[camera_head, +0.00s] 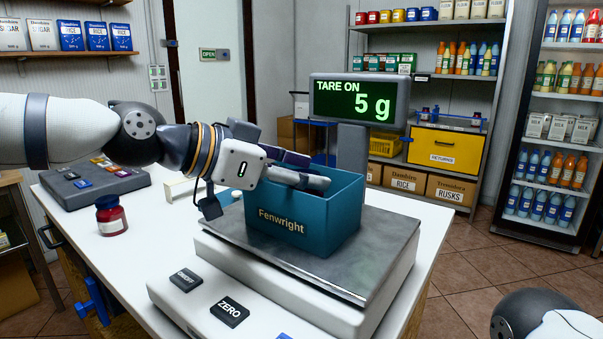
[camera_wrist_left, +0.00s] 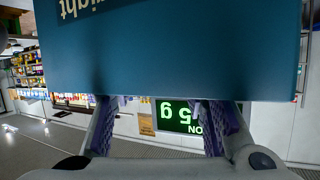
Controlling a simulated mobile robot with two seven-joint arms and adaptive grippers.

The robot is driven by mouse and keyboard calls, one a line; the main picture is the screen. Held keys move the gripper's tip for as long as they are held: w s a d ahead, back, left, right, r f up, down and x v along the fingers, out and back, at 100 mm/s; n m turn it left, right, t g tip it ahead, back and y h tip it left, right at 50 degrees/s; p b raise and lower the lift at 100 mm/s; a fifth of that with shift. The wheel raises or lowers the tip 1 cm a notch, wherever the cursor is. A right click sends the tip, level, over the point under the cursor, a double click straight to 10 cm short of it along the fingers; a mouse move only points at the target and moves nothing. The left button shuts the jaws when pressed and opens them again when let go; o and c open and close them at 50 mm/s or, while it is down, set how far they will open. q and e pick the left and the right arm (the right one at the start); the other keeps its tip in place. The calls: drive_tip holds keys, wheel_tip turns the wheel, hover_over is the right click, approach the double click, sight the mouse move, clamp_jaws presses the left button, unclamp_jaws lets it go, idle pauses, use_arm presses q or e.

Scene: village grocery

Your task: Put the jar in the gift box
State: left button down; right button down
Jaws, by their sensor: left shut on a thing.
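The gift box (camera_head: 305,232), an open teal box marked Fenwright, stands on the scale plate. Its front wall fills the top of the left wrist view (camera_wrist_left: 170,55), where the lettering is upside down. My left gripper (camera_head: 317,174) reaches over the box's left rim, fingertips over its opening. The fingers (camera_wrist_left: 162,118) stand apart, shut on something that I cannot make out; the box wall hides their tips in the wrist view. A red jar (camera_head: 111,218) with a dark lid stands upright on the white counter, left of the scale and apart from the gripper. My right gripper is out of view.
The scale (camera_head: 370,265) has ON/OFF and ZERO buttons in front. Its display (camera_head: 360,100), behind the box, reads TARE ON, 5 g. The counter between jar and scale is mostly clear.

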use_arm(q)
drive_tip(key=c, duration=0.9)
unclamp_jaws()
drive_tip(key=shift+f, duration=0.15)
drive_tip(key=shift+c, duration=0.2)
drive_tip(key=p+v, duration=0.1)
drive_tip(key=v, duration=1.1)
